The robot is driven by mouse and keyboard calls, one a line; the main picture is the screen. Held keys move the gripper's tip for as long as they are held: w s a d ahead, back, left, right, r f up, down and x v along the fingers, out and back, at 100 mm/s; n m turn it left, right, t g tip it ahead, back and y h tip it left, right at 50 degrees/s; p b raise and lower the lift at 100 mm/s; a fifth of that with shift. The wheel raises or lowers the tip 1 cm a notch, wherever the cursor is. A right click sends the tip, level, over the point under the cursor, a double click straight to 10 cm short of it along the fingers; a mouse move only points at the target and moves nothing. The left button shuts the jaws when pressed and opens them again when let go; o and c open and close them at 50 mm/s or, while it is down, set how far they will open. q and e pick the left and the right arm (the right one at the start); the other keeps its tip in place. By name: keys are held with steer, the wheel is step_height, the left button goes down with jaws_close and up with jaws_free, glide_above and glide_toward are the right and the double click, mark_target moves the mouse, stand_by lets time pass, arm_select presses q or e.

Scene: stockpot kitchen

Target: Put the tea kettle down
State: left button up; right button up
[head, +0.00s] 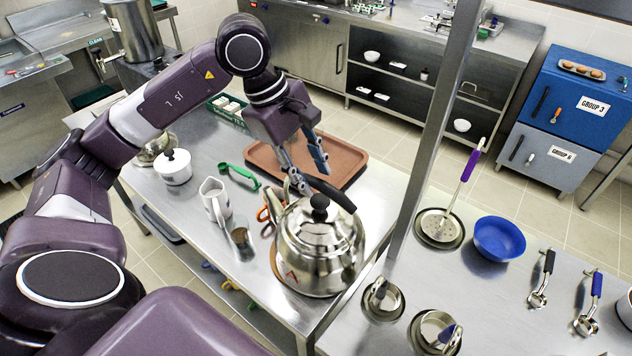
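The tea kettle (318,246) is shiny steel with a black lid knob and a black handle (333,194). My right gripper is not in view.
A brown tray (335,160) lies behind the kettle. A metal post (432,130) rises at the right. A blue bowl (499,239) sits beyond it.

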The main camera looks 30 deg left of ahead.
arm_select(q)
steer(key=v, duration=0.9)
steer(key=shift+b, duration=0.45)
steer(key=shift+s, duration=0.1)
